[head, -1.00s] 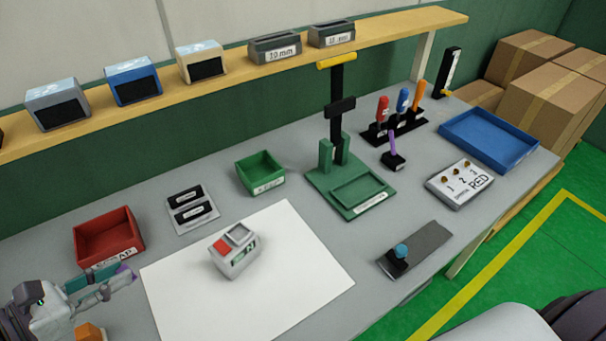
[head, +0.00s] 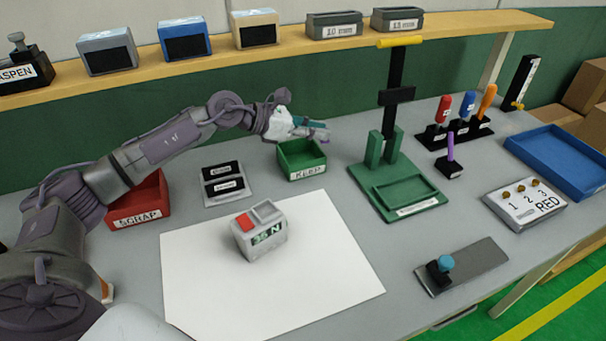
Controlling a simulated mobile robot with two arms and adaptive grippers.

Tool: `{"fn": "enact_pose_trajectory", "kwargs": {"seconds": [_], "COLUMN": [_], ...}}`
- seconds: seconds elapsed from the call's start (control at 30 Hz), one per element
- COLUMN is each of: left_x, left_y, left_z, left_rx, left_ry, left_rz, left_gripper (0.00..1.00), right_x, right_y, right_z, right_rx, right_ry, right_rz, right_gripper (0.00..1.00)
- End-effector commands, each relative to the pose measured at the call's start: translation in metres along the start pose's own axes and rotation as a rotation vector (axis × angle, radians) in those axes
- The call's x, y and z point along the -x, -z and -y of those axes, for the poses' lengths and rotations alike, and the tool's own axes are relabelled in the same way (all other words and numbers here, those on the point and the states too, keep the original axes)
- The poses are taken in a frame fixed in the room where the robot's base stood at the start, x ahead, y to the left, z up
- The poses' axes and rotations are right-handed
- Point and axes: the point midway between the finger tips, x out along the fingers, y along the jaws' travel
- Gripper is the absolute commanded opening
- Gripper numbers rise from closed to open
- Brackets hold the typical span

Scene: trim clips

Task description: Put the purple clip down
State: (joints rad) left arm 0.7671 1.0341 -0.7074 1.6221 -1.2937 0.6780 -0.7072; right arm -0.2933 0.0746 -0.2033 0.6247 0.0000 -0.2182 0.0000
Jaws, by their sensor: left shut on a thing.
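My left gripper (head: 312,129) is shut on the purple clip (head: 319,136), which shows only as a small purple sliver at the fingertips. The fingers cover most of the clip. The gripper is over the back part of the green bin (head: 305,173), which has a white label on its front; its exact height above the bin is hard to tell. My right gripper is out of view.
A red bin (head: 140,222) stands partly behind my left arm. A grey device (head: 260,236) with a red pad sits on a white sheet (head: 270,300). A green press stand (head: 395,185) is right of the green bin. The shelf (head: 280,46) runs behind.

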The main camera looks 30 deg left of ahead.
Motion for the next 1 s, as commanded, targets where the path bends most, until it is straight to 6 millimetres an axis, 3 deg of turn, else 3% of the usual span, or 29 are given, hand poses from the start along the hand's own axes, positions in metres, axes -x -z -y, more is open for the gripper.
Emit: {"fn": "enact_pose_trajectory", "kwargs": {"seconds": [0.03,0.1,0.2,0.5,0.83,1.0], "left_x": [0.004,0.009,0.012,-0.006,-0.021,-0.024], "left_y": [0.000,-0.002,0.000,0.046,0.082,0.089], "left_z": [-0.017,-0.032,-0.044,-0.046,-0.045,-0.045], "left_rx": [0.006,0.019,0.032,0.039,0.039,0.034], "left_ry": [-0.031,-0.058,-0.078,-0.083,-0.082,-0.082], "left_rz": [0.001,0.001,0.000,-0.002,-0.001,0.000], "left_gripper": [0.04,0.04,0.04,0.04,0.04,0.04], "right_x": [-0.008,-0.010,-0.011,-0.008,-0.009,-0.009], "right_y": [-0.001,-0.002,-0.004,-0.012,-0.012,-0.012], "right_z": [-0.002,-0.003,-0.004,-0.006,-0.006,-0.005], "right_rx": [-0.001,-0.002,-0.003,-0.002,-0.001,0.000], "right_ry": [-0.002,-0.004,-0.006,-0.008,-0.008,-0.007], "right_rz": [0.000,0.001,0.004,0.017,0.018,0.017], "right_gripper": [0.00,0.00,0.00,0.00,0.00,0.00]}}
